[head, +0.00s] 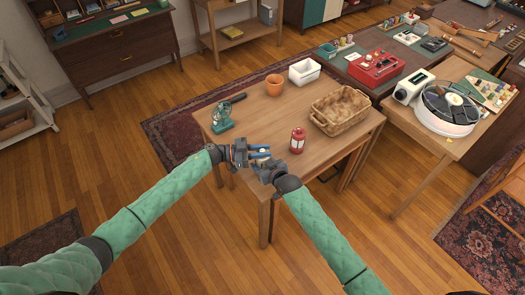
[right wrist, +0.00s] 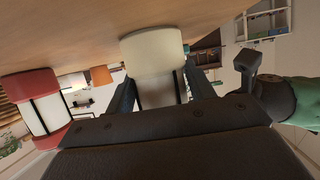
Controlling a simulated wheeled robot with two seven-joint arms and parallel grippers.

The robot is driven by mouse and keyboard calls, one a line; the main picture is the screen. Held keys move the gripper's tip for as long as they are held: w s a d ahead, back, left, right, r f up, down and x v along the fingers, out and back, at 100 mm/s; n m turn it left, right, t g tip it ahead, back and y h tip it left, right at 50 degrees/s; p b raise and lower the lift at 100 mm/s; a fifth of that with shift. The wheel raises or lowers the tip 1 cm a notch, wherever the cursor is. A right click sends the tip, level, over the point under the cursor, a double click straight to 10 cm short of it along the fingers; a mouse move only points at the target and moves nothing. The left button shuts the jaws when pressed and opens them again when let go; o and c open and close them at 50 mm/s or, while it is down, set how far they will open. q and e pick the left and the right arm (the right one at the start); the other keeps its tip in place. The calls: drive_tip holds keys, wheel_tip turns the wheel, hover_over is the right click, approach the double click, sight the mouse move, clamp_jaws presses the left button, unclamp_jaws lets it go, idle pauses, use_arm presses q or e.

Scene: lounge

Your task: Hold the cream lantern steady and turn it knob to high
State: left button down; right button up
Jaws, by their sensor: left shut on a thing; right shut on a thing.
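The cream lantern (right wrist: 152,52) stands upright on the wooden table, shown upside down in the right wrist view. In the head view only a small pale part (head: 262,153) shows between the grippers at the table's front edge. My right gripper (head: 264,166) is shut on the lantern's body, with a dark finger on each side of it. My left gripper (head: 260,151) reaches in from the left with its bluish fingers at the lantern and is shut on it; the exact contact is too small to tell. The knob cannot be made out.
A red lantern (head: 297,141) stands close by on the right. The table's middle is clear.

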use_arm(q)
drive_tip(key=shift+m+g, duration=0.3)
drive_tip(key=shift+g, duration=0.1)
drive_tip(key=m+g, duration=0.2)
drive_tip(key=g, duration=0.1)
drive_tip(key=shift+w+m+g, duration=0.15)
drive_tip(key=shift+m+g, duration=0.15)
drive_tip(key=shift+g, duration=0.1)
drive_tip(key=m+g+y, duration=0.1)
drive_tip(key=g, duration=0.1)
drive_tip(key=m+g+y, duration=0.1)
drive_tip(key=m+g, duration=0.1)
drive_tip(key=g, duration=0.1)
drive_tip(key=shift+d, duration=0.1)
drive_tip(key=m+g+y, duration=0.3)
drive_tip(key=m+g, duration=0.1)
drive_tip(key=g, duration=0.1)
drive_tip(key=shift+s+f+m+g+y, duration=0.1)
drive_tip(key=shift+s+m+g+y, duration=0.1)
drive_tip(key=shift+m+g+y, duration=1.55)
drive_tip(key=shift+t+y, duration=0.25)
drive_tip(key=shift+y, duration=0.3)
